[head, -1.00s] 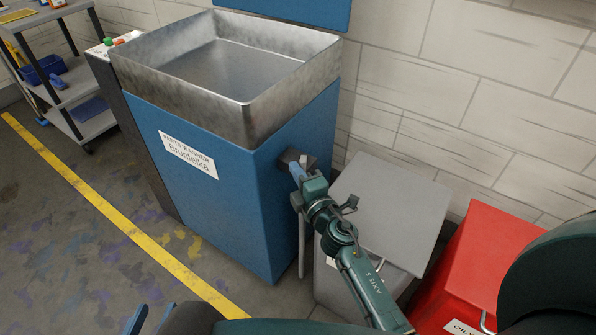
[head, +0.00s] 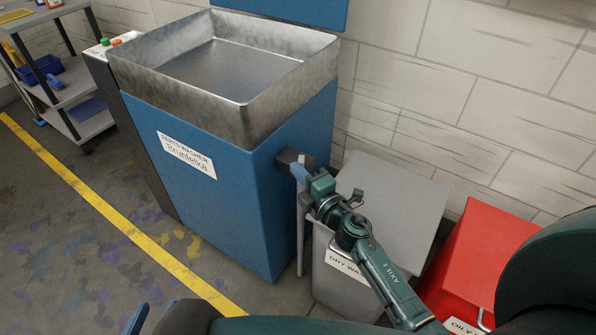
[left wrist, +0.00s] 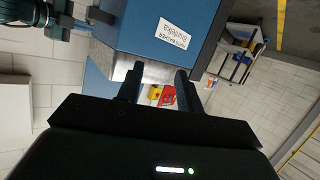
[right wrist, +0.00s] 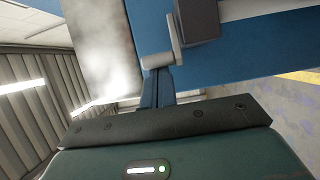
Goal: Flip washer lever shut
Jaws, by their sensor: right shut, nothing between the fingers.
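The blue parts washer (head: 215,215) has a metal basin on top. On its right side a dark valve block (head: 289,158) sticks out above a thin pale pipe (head: 301,235). In the right wrist view the block (right wrist: 198,18) shows large, with a small light-grey lever (right wrist: 175,42) beside it. My right gripper (head: 300,173) is shut and empty at the block. Its closed fingertips (right wrist: 155,75) are close to the lever's end; I cannot tell if they touch. My left gripper (left wrist: 158,75) is open and empty, in front of the washer.
A grey dry-waste bin (head: 390,200) stands right of the washer, under my right arm. A red bin (head: 485,260) is further right. A brick wall (head: 480,90) runs behind. A cart (head: 85,115) stands at the left. The floor in front is clear.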

